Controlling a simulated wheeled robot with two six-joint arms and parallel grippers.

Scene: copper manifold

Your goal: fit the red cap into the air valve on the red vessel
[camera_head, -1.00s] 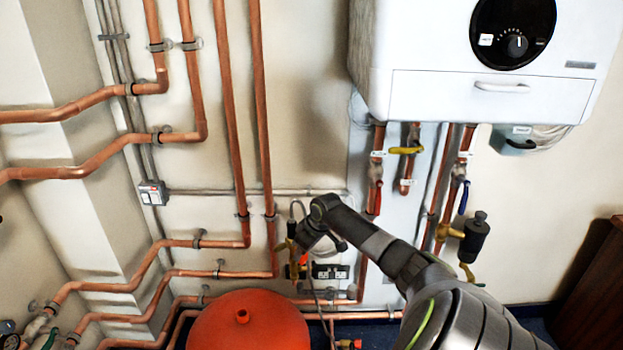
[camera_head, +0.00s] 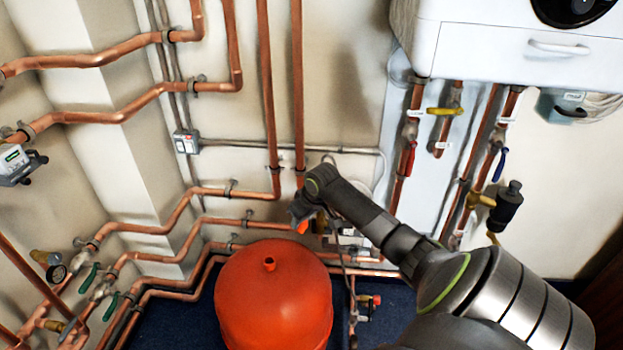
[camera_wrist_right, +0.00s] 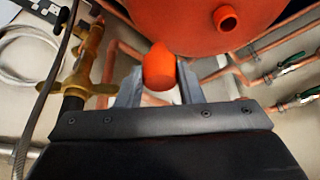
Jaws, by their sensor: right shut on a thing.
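The red vessel (camera_head: 274,300) stands low in the middle of the head view, with the short red air valve (camera_head: 269,264) sticking up from its top. In the right wrist view the vessel (camera_wrist_right: 205,22) fills the top, and the valve's round open end (camera_wrist_right: 228,18) faces the camera. My right gripper (camera_head: 302,226) is above and to the right of the valve, apart from it. It is shut on the orange-red cap (camera_wrist_right: 158,68), which sits between its two grey fingers. The cap (camera_head: 303,227) is small in the head view. My left gripper is out of view.
Copper pipes (camera_head: 264,90) run down the wall behind and along the floor left of the vessel. A brass fitting (camera_wrist_right: 80,75) and a dark hose stand close beside my right gripper. A white boiler (camera_head: 500,55) hangs at upper right.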

